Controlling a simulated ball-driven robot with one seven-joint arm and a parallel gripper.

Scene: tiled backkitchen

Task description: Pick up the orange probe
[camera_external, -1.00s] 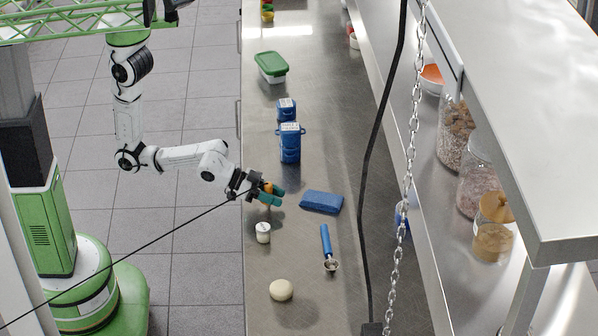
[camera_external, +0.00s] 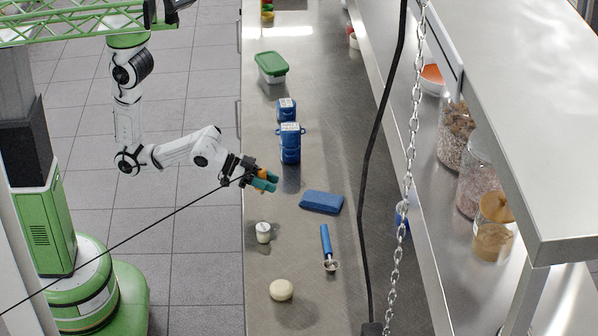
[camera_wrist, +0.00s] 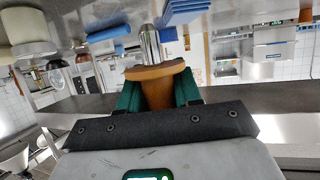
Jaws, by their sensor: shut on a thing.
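The orange probe (camera_wrist: 155,76) is between the two green fingers of my gripper (camera_wrist: 158,92) in the wrist view. It has an orange-brown flanged body, and a shiny metal tip points away from the gripper. In the external view my gripper (camera_external: 266,180) is above the steel counter (camera_external: 265,215) near its left edge, shut on the probe. Only a little of the orange probe (camera_external: 262,173) shows there, between the teal fingers. The probe is held clear of the counter.
A blue sponge (camera_external: 321,201) lies right of my gripper. Blue containers (camera_external: 290,143) and a green-lidded box (camera_external: 271,66) stand farther back. A black cable (camera_external: 376,150) and chain (camera_external: 413,120) hang at right.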

